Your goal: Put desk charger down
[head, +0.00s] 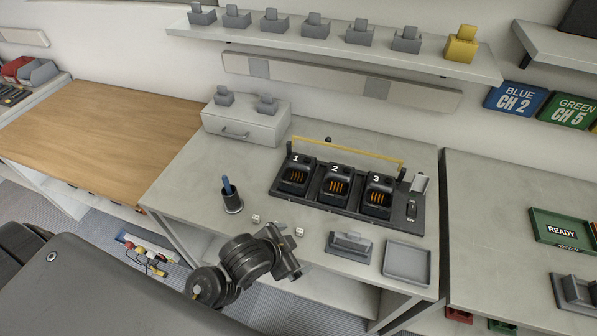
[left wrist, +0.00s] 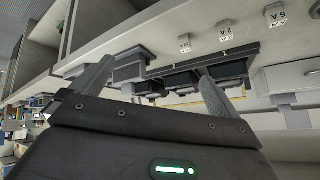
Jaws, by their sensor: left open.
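A grey desk charger (head: 350,243) sits on the grey bench near its front edge, left of a shallow grey tray (head: 407,263). It also shows in the left wrist view (left wrist: 130,67), where the scene appears upside down, beyond the gap between my fingers. My left gripper (head: 291,262) is at the bench's front edge, left of the charger and apart from it. In the left wrist view its two fingers (left wrist: 155,92) are spread with nothing held between them. My right gripper is in neither view.
A black charger bank (head: 336,190) with three numbered bays stands behind. A dark cup with a blue item (head: 232,200) and small numbered cubes (head: 299,231) are on the bench. A drawer box (head: 245,122) is at the back left. Several grey cradles line the shelf (head: 330,44).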

